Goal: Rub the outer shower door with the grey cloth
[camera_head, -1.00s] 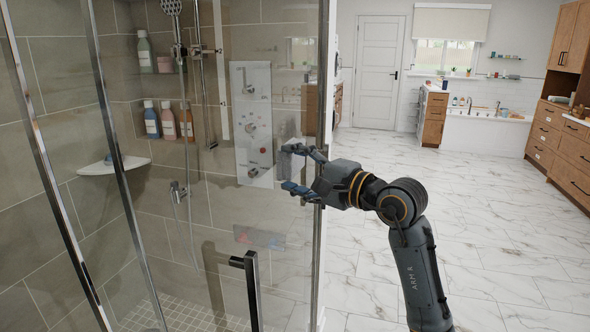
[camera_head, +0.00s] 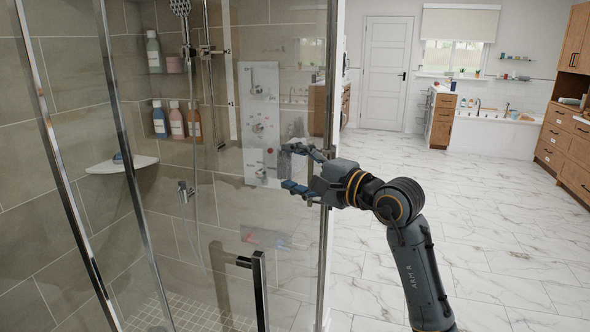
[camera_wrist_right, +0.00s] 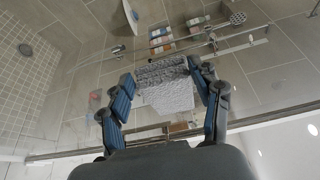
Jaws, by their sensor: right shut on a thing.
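The glass shower door (camera_head: 215,250) stands at the left in the head view, with a dark vertical handle (camera_head: 259,290) low on it. My right gripper (camera_head: 293,168) is at the glass near the door's right metal edge. In the right wrist view my right gripper (camera_wrist_right: 160,97) has blue finger pads on either side of the grey cloth (camera_wrist_right: 166,90), which is textured and bunched. The gripper is shut on the cloth, which lies against or very close to the glass; exact contact cannot be told. In the head view the fingers mostly hide the cloth. My left gripper is not in view.
Behind the glass are several bottles (camera_head: 177,120) on wall shelves, a corner shelf (camera_head: 122,164) and a shower panel (camera_head: 259,125). Open marble floor (camera_head: 460,200) lies to the right. Wooden cabinets (camera_head: 566,140) stand at the far right.

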